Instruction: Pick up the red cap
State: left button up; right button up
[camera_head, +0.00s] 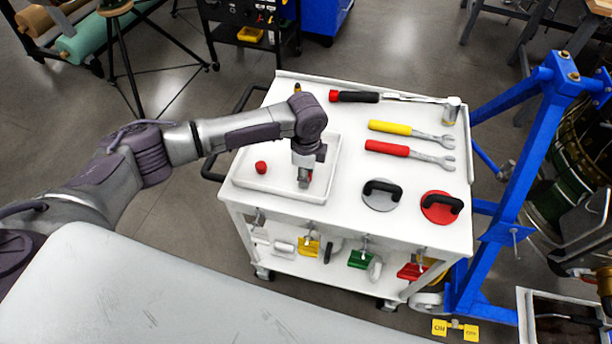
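The red cap (261,167) is a small red piece lying in the left part of a shallow white tray (245,184) on the cart top. My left gripper (304,182) points down over the right part of the tray, to the right of the red cap and apart from it. A little red shows right by its fingers; I cannot tell what it is. The fingers are too small to tell whether they are open or shut. My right gripper is not in view.
The white cart (440,230) also holds a hammer (355,96), a yellow wrench (390,128), a red wrench (387,148), a grey disc (378,201) and a red disc (439,213) with black handles. A blue stand (512,170) is close on the right.

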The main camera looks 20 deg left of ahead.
aim_at(310, 176)
pick_arm(q)
jog(key=c, duration=0.3)
jog(key=shift+r, duration=0.5)
jog(key=r, duration=0.1)
jog(key=d+r+b, duration=0.1)
jog(key=r, duration=0.1)
jog(key=shift+s+d+r, duration=0.1)
jog(key=shift+r, duration=0.2)
jog(key=s+d+r+b, duration=0.2)
jog(key=d+r, duration=0.4)
jog(key=d, duration=0.4)
jog(key=shift+s+r, duration=0.25)
jog(key=shift+s, duration=0.05)
